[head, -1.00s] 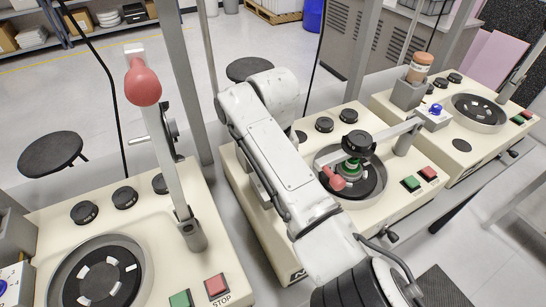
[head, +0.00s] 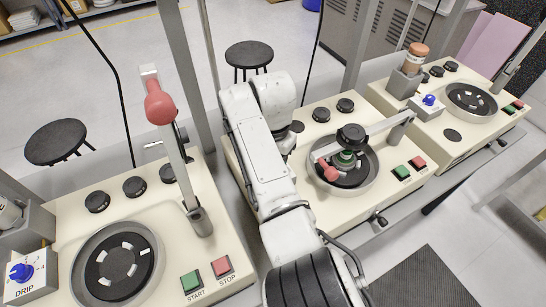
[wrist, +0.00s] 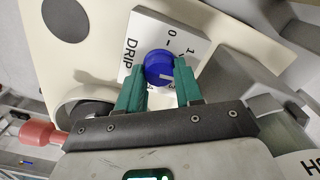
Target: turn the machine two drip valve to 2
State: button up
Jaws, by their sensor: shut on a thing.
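The blue drip valve knob (wrist: 158,65) sits on a white dial plate (wrist: 185,25) marked DRIP in the wrist view. My gripper (wrist: 160,84) has a green fingertip on each side of the knob and is shut on it. A white pointer line shows on the knob's lower right side. The figures 0 and 1 are readable on the plate; the other marks are partly hidden by the fingers. In the head view my arm reaches over the left side of the middle machine (head: 377,200) and hides the gripper and this valve.
The left machine (head: 80,215) has an upright lever with a red ball (head: 158,108) and its own blue drip knob (head: 21,271). The right machine (head: 455,135) has another blue knob (head: 429,99). A grey block (wrist: 243,75) stands right of the dial in the wrist view.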

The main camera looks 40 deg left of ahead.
jog(key=shift+r+m, duration=0.1)
jog(key=shift+m, duration=0.4)
jog(key=shift+w, duration=0.1)
jog(key=o, duration=1)
jog(key=shift+o, duration=0.2)
notch_tip(320, 180, up, 11)
jog(key=b, duration=0.1)
